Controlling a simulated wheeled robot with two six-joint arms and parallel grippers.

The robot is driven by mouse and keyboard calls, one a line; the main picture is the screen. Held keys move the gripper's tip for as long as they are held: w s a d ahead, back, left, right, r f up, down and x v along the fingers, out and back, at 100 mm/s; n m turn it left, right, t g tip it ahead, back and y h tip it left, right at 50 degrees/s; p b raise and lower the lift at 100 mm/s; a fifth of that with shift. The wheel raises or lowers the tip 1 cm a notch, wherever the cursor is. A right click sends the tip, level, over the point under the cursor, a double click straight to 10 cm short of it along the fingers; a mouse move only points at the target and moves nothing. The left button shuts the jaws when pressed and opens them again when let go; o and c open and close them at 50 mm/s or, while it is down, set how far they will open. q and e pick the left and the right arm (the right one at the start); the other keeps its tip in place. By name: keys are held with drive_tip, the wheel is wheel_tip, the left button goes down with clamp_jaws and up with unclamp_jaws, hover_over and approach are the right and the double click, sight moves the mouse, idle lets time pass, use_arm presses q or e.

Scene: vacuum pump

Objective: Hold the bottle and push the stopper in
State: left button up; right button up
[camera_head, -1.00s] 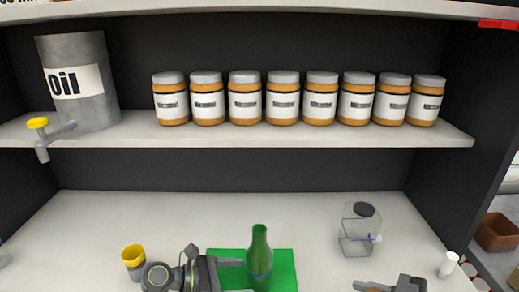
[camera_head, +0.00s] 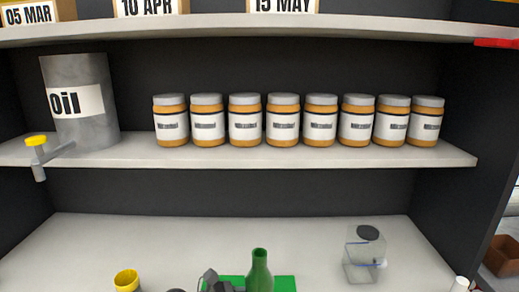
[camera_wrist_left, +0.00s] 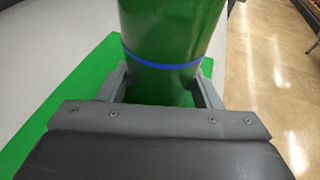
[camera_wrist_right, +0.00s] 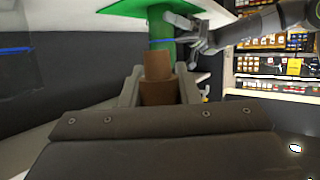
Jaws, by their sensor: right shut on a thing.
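The green bottle (camera_head: 259,272) stands upright on the green mat (camera_head: 286,284), cut off at the bottom of the head view. In the left wrist view the bottle (camera_wrist_left: 172,30), with a blue band, sits between the fingers of my left gripper (camera_wrist_left: 163,85). Both fingers appear to touch its sides. In the right wrist view my right gripper (camera_wrist_right: 158,85) is shut on a brown stopper (camera_wrist_right: 158,92). The stopper's narrower end points at the bottle (camera_wrist_right: 160,28) and overlaps its mouth in that picture. I cannot tell whether they touch. The right gripper is outside the head view.
A clear container with a dark lid (camera_head: 364,258) stands to the right on the worktop. A yellow-topped cup (camera_head: 127,281) is at the left. The shelf above holds several jars (camera_head: 283,122) and an oil drum (camera_head: 80,95). The worktop behind the bottle is clear.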

idle(0.3)
wheel_tip(320, 180, up, 16)
hover_over(254, 250)
drive_tip(key=shift+a+r, duration=0.1)
drive_tip(key=shift+f, duration=2.45)
drive_tip(key=shift+f, duration=1.75)
idle(0.6)
drive_tip(key=o, duration=1)
